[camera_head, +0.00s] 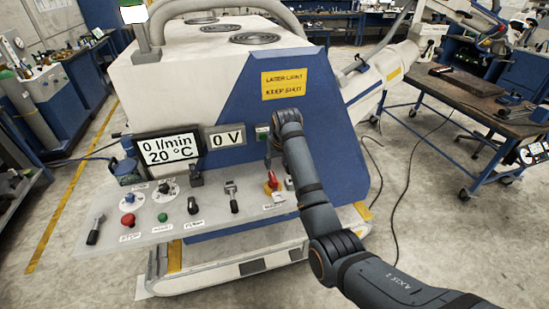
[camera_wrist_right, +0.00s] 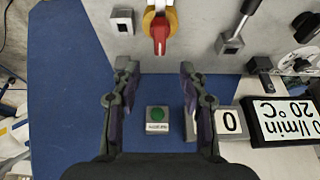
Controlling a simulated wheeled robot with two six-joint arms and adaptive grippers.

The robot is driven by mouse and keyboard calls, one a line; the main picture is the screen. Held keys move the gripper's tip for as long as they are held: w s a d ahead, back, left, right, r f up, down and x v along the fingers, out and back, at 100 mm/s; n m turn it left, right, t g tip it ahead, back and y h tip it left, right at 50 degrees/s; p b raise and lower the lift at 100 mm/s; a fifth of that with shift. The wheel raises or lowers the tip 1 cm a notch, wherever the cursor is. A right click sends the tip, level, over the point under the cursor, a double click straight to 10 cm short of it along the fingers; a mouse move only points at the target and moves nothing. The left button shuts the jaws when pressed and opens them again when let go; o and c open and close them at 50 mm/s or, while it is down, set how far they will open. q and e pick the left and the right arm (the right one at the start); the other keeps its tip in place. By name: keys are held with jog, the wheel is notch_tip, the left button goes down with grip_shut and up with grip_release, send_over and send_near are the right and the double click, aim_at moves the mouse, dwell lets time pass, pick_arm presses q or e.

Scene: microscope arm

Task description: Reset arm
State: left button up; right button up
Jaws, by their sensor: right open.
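A green button (camera_wrist_right: 157,114) on a small light plate with a label sits on the blue face of the machine. It also shows in the head view (camera_head: 263,133), just right of the 0 V display (camera_head: 227,136). My right gripper (camera_wrist_right: 157,72) is open and empty; in the wrist view its fingers stand on either side of the button, apart from it. In the head view my right arm reaches in from the lower right, and its wrist largely hides the right gripper (camera_head: 271,160). I do not see my left gripper.
A control panel (camera_head: 150,234) carries levers, a red button (camera_head: 128,220) and a red-yellow rotary switch (camera_head: 271,183), which also shows near the fingertips in the wrist view (camera_wrist_right: 160,32). A larger display (camera_head: 168,149) reads 0 l/min, 20 °C. A workbench (camera_head: 455,95) stands right; cables lie on the floor.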

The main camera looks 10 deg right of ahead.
jog(key=s+d+f, duration=0.3)
jog(key=s+f, duration=0.3)
jog(key=s, duration=0.2)
jog(key=s+d+f, duration=0.3)
jog(key=s+f, duration=0.4)
jog(key=s+d+h, duration=0.1)
jog(key=s+d, duration=0.1)
jog(key=s, duration=2)
jog(key=s+d+f+g+b, duration=0.1)
jog(key=s+f, duration=0.1)
jog(key=f, duration=1.3)
jog(key=s+d+f+g+b, duration=0.1)
jog(key=s+d+f, duration=0.1)
jog(key=f, duration=1.3)
jog(key=s+f+g+b, duration=0.1)
jog(key=s+f, duration=1.4)
jog(key=s, duration=0.2)
jog(key=shift+d, duration=0.25)
